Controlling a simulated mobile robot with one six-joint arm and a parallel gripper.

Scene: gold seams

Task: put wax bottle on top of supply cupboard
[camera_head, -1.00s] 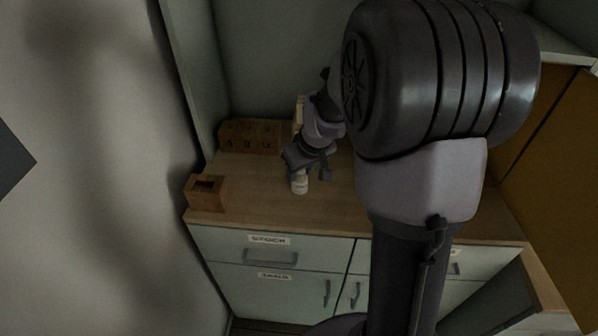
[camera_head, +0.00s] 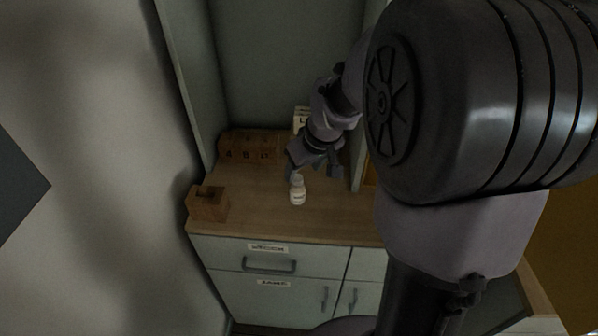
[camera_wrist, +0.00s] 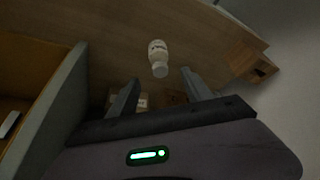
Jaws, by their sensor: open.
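A small white bottle with a label (camera_head: 297,190) stands upright on the wooden top of the supply cupboard (camera_head: 260,215). It also shows in the wrist view (camera_wrist: 158,58), just beyond and between my fingertips. I cannot read its label. My gripper (camera_head: 315,176) is open and empty, just behind and to the right of the bottle in the head view. In the wrist view the fingers of my gripper (camera_wrist: 160,82) are spread apart, with a gap to the bottle.
A wooden box (camera_head: 208,204) stands at the left front edge of the top. A wooden block with several compartments (camera_head: 250,147) and a pale labelled box (camera_head: 301,118) stand at the back. Drawers with handles (camera_head: 269,264) are below. The wall is close on the left.

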